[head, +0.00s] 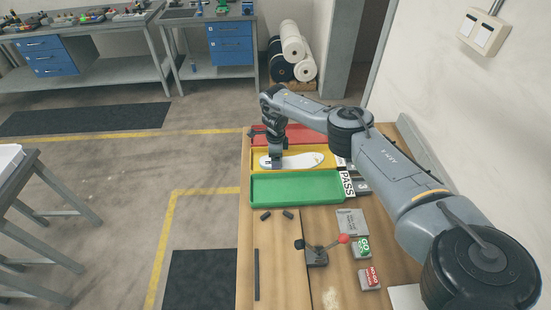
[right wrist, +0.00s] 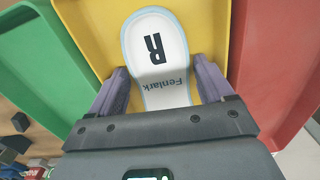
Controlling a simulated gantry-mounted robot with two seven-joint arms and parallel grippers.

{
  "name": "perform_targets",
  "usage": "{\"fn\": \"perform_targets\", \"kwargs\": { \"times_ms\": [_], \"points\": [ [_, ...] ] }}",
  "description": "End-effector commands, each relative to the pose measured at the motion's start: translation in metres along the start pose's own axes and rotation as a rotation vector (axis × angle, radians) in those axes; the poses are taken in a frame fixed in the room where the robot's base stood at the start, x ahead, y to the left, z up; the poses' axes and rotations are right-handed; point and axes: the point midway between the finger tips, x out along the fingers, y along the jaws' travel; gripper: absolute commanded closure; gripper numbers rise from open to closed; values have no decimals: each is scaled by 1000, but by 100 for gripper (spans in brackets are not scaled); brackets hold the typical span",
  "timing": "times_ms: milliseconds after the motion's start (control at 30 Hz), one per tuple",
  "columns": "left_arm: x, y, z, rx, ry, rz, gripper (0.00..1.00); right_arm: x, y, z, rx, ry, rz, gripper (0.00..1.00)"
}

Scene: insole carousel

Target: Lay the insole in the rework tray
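The white insole (head: 303,161) lies in the yellow tray (head: 256,151), between the red and green trays. In the right wrist view the insole (right wrist: 155,45) shows a black "R", the word "Fenlark" and a pale blue edge. My right gripper (head: 277,164) is low over the insole's left end in the head view. In the right wrist view its fingers (right wrist: 163,90) stand apart on either side of the insole's narrow end, with small gaps showing. The yellow tray's label is hidden behind my arm, so I cannot read it. My left gripper is not in view.
The green tray (head: 296,202) with a "PASS" label (head: 347,184) is empty on the near side. The red tray (head: 258,130) is on the far side. A lever device (head: 317,257), small labelled boxes (head: 361,247) and dark bits (head: 265,216) are on the near bench.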

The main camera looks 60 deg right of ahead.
Motion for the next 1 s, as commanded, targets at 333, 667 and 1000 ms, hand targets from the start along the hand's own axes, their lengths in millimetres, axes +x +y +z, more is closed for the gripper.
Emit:
{"fn": "perform_targets", "kwargs": {
  "times_ms": [333,667,1000],
  "points": [
    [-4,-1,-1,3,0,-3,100,-6,0,0,0,-1,0,19],
    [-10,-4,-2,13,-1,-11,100,-58,-1,0,0,-4,-2,19],
    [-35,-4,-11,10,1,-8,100,-114,-1,0,-1,-1,-2,19]
  ]
}}
